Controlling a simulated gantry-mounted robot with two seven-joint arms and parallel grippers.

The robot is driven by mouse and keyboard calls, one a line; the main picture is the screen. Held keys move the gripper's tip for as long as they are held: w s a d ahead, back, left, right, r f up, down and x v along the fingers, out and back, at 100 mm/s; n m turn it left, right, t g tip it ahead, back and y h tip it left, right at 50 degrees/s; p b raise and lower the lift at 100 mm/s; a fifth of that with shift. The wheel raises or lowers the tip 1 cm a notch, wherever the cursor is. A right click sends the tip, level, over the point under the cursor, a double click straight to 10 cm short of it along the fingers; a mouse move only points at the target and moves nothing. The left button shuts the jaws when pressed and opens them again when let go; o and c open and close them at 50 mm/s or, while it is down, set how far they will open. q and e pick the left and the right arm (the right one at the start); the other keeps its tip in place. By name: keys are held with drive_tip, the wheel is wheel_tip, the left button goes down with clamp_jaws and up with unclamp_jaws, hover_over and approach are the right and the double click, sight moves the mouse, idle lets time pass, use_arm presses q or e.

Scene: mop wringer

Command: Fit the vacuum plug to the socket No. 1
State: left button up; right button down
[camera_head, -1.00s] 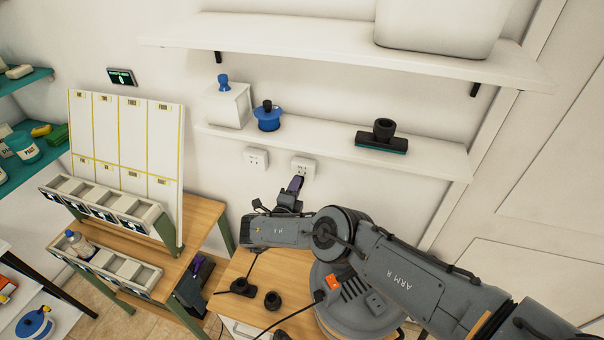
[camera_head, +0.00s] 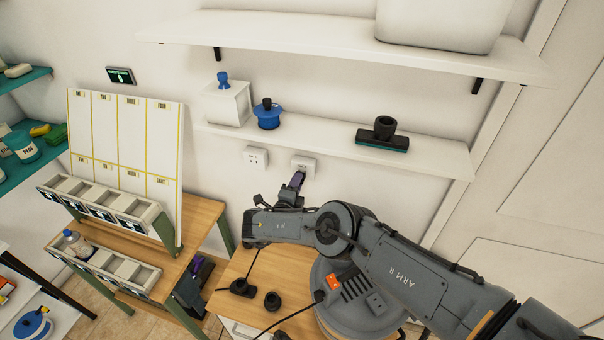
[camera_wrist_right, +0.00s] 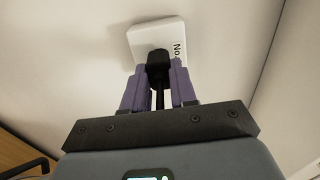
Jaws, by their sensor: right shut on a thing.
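My right gripper (camera_head: 297,180) is up against the wall in the head view, at the right-hand white socket (camera_head: 304,166). In the right wrist view its purple fingers (camera_wrist_right: 159,85) are shut on the black vacuum plug (camera_wrist_right: 158,65), with the cord hanging down between them. The plug's front end lies over the white socket plate (camera_wrist_right: 152,38), marked "No." with the number cut off. Whether the plug's pins are in the socket holes is hidden. A second white socket (camera_head: 256,158) is to the left. My left gripper is not in view.
A low white shelf (camera_head: 330,147) runs just above the sockets, bearing a blue pot (camera_head: 267,116) and a black floor nozzle (camera_head: 383,136). Below are the grey vacuum body (camera_head: 350,290) and black fittings on a wooden top (camera_head: 238,270).

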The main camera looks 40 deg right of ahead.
drive_tip(key=shift+w+d+b, duration=0.25)
drive_tip(key=shift+d+b, duration=0.15)
drive_tip(key=shift+d, duration=0.1)
drive_tip(key=shift+d, duration=0.1)
idle(0.7)
drive_tip(key=c, duration=0.8)
unclamp_jaws()
